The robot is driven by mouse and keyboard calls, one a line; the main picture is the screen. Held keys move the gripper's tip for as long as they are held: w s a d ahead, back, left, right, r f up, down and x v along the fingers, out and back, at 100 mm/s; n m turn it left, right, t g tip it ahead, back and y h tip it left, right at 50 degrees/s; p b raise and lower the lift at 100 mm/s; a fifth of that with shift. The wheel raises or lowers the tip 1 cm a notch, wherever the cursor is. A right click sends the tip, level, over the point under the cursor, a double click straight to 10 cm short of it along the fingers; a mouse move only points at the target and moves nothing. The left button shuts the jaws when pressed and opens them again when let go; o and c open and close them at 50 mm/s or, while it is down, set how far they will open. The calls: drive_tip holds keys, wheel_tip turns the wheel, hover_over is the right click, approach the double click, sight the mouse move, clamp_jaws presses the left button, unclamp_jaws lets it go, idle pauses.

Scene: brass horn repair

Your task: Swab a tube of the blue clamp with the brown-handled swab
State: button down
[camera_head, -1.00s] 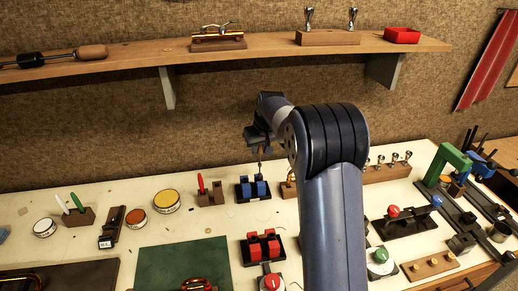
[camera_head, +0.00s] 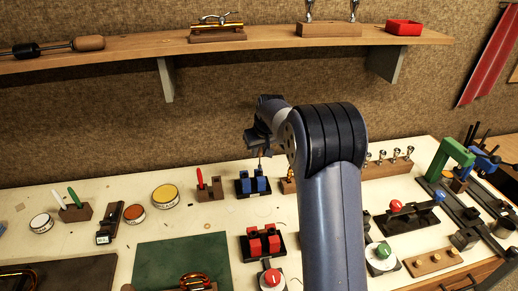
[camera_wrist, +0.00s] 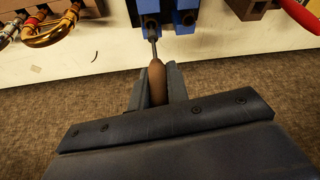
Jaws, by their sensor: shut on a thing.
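My gripper (camera_wrist: 157,88) is shut on the brown handle of the swab (camera_wrist: 157,76) in the wrist view. The swab's thin metal rod points away from me to the blue clamp (camera_wrist: 186,17). The rod's far end meets the left blue block near a dark opening; I cannot tell how far inside it is. In the head view my gripper (camera_head: 258,140) is above the blue clamp (camera_head: 244,187), which has two blue blocks on a dark base. The swab (camera_head: 261,161) hangs down from the gripper, its handle mostly hidden.
A red clamp (camera_head: 264,243) stands in front of the blue one. A wooden block with a red pen (camera_head: 200,180) is to its left. Brass tubing (camera_wrist: 48,33) lies close by in the wrist view. The shelf (camera_head: 130,58) runs along the wall behind.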

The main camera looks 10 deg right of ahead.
drive_tip(key=shift+f, duration=0.5)
drive_tip(key=shift+r, duration=0.15)
drive_tip(key=shift+r+p, duration=1.35)
drive_tip(key=shift+r, duration=0.6)
drive_tip(key=shift+r+p, duration=1.7)
drive_tip(key=shift+r, duration=0.55)
drive_tip(key=shift+f, duration=0.1)
